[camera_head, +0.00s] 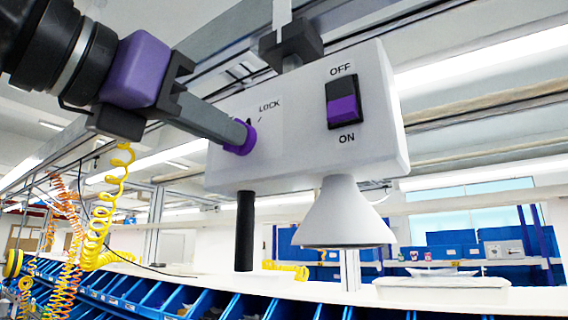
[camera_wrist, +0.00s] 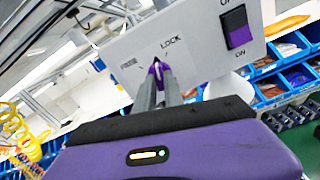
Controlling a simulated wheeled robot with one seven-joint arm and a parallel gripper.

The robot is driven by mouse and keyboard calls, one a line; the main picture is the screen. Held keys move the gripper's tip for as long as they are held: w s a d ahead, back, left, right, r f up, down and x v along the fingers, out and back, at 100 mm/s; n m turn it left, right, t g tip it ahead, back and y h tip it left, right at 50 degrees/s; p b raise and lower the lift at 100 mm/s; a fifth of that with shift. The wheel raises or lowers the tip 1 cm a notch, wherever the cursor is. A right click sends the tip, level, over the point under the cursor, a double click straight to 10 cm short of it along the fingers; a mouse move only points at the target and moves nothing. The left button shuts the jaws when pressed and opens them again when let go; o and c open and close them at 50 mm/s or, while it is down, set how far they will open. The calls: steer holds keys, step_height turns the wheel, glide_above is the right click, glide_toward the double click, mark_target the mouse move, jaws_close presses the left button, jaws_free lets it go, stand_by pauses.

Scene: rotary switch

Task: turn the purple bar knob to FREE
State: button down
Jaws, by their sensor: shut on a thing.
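The purple bar knob (camera_head: 242,138) sits on the front of a white box (camera_head: 300,150), left of a rocker switch. My gripper (camera_head: 236,134) reaches in from the upper left, and its fingers close around the knob. In the wrist view the two grey fingers pinch the purple bar (camera_wrist: 157,70) between their tips. The LOCK label (camera_wrist: 171,43) is up and right of the knob, and the FREE label (camera_wrist: 129,64) is to its left. The visible end of the bar points roughly upward; fingers hide much of it, so its exact setting is unclear.
A purple and black OFF/ON rocker switch (camera_head: 343,101) is right of the knob. A white cone (camera_head: 344,215) and a black rod (camera_head: 245,230) hang below the box. Coiled yellow hoses (camera_head: 104,220) hang at left. Blue bins (camera_head: 140,292) line the bench below.

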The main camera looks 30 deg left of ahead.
steer(key=n+b, duration=0.2)
steer(key=n, duration=0.9)
steer(key=shift+r+n+b, duration=0.1)
steer(key=shift+n+b, duration=0.2)
steer(key=shift+b, duration=0.05)
steer(key=shift+n, duration=0.3)
steer(key=c, duration=1.4)
jaws_free()
steer(key=shift+c, duration=0.2)
steer(key=shift+s, duration=0.1)
steer(key=s+b, duration=0.2)
steer(key=s, duration=0.5)
steer(key=shift+s+a, duration=0.35)
